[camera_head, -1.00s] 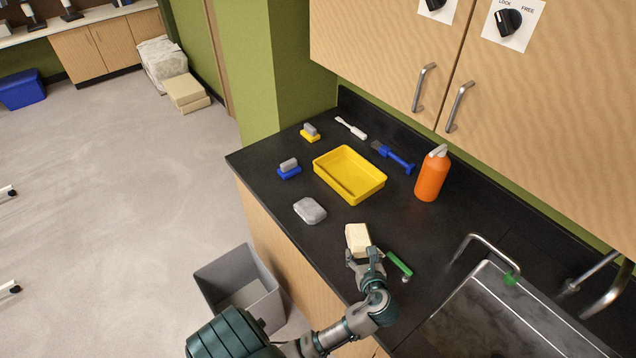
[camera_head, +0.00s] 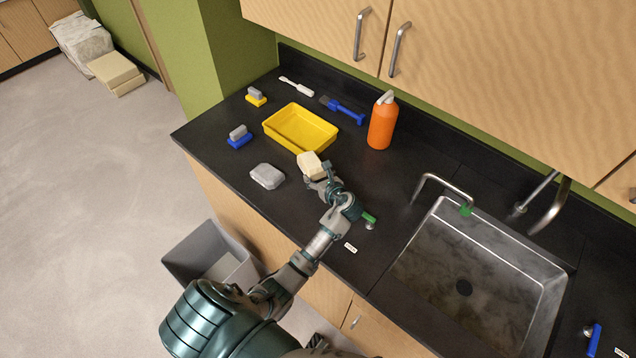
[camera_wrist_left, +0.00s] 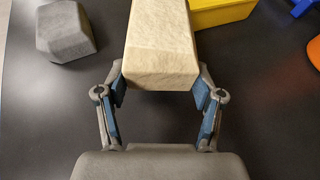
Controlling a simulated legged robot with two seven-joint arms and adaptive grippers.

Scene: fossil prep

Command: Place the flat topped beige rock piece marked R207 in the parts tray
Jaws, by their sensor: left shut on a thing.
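The beige rock piece (camera_head: 310,166) has a flat top and blocky sides; no R207 mark is readable on it. My left gripper (camera_head: 319,180) is shut on it, just in front of the yellow parts tray (camera_head: 292,143). In the left wrist view the beige rock (camera_wrist_left: 160,45) sits between the two blue finger pads of the left gripper (camera_wrist_left: 160,92). The tray's yellow corner (camera_wrist_left: 220,12) shows behind it at the upper right. The tray looks empty. Whether the rock touches the counter is hard to tell. My right gripper is not in view.
A grey rock (camera_head: 267,176) lies left of the gripper on the black counter. A green-handled tool (camera_head: 369,220) lies near the arm. The sink (camera_head: 480,270) is right.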

